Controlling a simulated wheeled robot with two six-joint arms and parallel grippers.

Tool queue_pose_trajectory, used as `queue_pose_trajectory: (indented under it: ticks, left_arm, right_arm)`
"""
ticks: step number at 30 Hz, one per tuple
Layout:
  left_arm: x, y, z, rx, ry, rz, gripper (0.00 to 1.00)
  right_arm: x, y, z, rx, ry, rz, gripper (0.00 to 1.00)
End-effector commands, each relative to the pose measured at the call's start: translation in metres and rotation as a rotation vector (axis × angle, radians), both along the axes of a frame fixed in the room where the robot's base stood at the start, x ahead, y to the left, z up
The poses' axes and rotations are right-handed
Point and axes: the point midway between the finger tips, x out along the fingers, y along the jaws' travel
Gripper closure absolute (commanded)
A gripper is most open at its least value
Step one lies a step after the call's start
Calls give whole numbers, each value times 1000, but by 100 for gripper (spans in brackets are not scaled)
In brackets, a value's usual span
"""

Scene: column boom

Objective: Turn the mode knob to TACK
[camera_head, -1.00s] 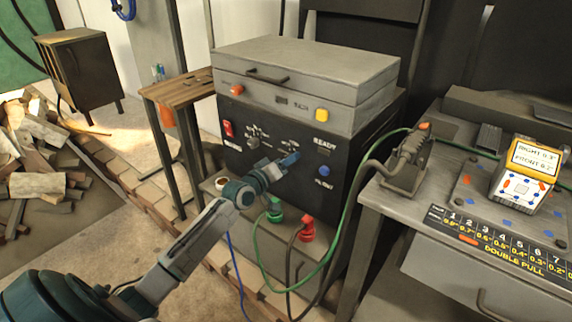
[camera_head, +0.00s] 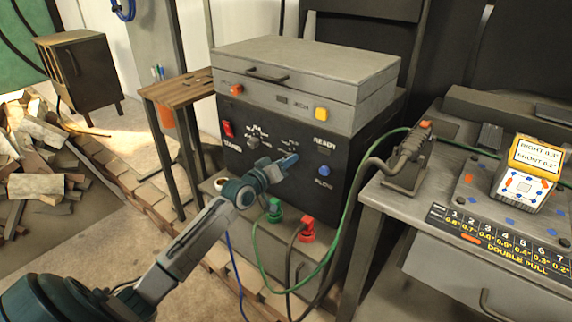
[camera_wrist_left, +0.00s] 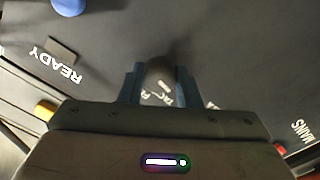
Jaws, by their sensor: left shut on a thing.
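The black welder panel (camera_head: 262,178) faces me under a grey top box. My left gripper (camera_head: 288,160) is at the panel's front, right of a dark knob (camera_head: 254,143) with white lettering around it. In the left wrist view the blue fingers of my left gripper (camera_wrist_left: 160,86) are shut on a dark round knob (camera_wrist_left: 160,72). White lettering lies close around that knob, partly hidden by the fingers and too blurred to read fully. The knob's pointer is not clear to me. My right gripper is not in view.
A red switch (camera_head: 228,128), a blue button (camera_head: 323,170) and a yellow button (camera_head: 322,114) are near. Green (camera_head: 274,211) and red (camera_head: 307,229) cable plugs sit below the gripper. A bench (camera_head: 383,205) with a torch stands right; a wooden stand (camera_head: 181,91) stands left.

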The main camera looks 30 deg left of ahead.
Motion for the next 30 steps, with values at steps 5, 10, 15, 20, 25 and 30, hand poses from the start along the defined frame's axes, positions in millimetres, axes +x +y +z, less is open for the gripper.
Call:
queue_pose_trajectory:
  ticks: [5,10,15,20,25,30]
  left_arm:
    - [0,0,-2,151,-13,0,92]
    - [0,0,-2,294,-25,0,92]
    - [0,0,-2,419,-34,0,92]
    - [0,0,-1,508,-40,0,92]
    - [0,0,-1,571,-44,-1,92]
    - [0,0,0,600,-46,0,92]
  right_arm:
    - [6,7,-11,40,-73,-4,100]
    - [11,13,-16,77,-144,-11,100]
    - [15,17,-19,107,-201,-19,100]
    - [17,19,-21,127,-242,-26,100]
    - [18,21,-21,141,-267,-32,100]
    - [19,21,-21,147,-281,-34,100]
